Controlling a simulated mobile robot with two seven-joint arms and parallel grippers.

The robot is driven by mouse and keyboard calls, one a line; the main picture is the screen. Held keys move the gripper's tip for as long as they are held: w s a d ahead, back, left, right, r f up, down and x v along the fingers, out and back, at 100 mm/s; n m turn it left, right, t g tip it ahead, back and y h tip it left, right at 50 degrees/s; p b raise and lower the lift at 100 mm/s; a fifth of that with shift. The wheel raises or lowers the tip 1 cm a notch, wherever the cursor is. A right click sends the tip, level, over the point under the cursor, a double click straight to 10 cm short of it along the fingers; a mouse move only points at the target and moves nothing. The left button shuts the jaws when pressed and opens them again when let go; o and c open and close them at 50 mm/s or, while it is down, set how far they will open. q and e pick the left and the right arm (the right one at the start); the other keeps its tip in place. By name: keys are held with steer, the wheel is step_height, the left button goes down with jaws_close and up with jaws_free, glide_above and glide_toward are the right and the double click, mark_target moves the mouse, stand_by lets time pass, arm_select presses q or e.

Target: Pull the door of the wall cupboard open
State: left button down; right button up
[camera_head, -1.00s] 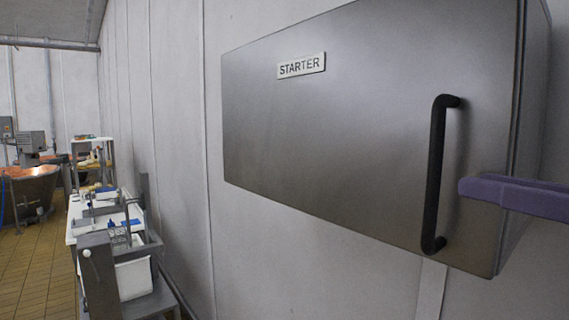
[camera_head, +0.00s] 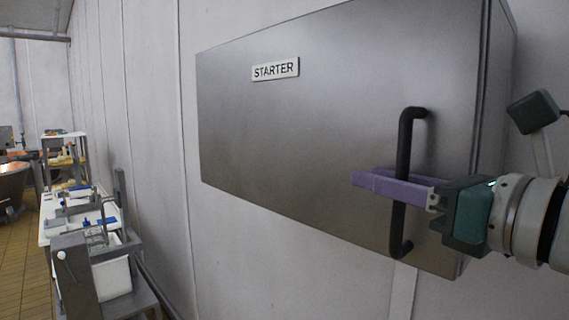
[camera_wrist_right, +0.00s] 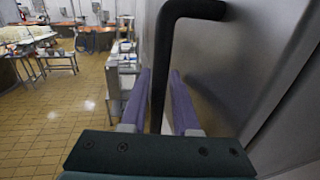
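The wall cupboard (camera_head: 310,130) is a grey metal box with a STARTER label, and its door is shut. A black vertical bar handle (camera_head: 403,140) stands on the right part of the door. My right gripper (camera_head: 362,178), with purple fingers, reaches in from the right at the handle's middle. In the right wrist view the handle (camera_wrist_right: 162,75) passes between the two fingers of the right gripper (camera_wrist_right: 160,78). A gap shows beside the bar, so the fingers look open around it. My left gripper is not in view.
A pale panelled wall (camera_head: 150,130) carries the cupboard. At the lower left are a sink unit (camera_head: 110,270) and a white work table (camera_head: 65,215), with a copper vat (camera_head: 12,185) beyond. Tiled floor (camera_head: 25,270) is free at the far left.

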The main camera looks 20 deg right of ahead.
steer(key=shift+w+a, duration=0.1)
steer(key=shift+w, duration=0.2)
jaws_close()
stand_by(1.4)
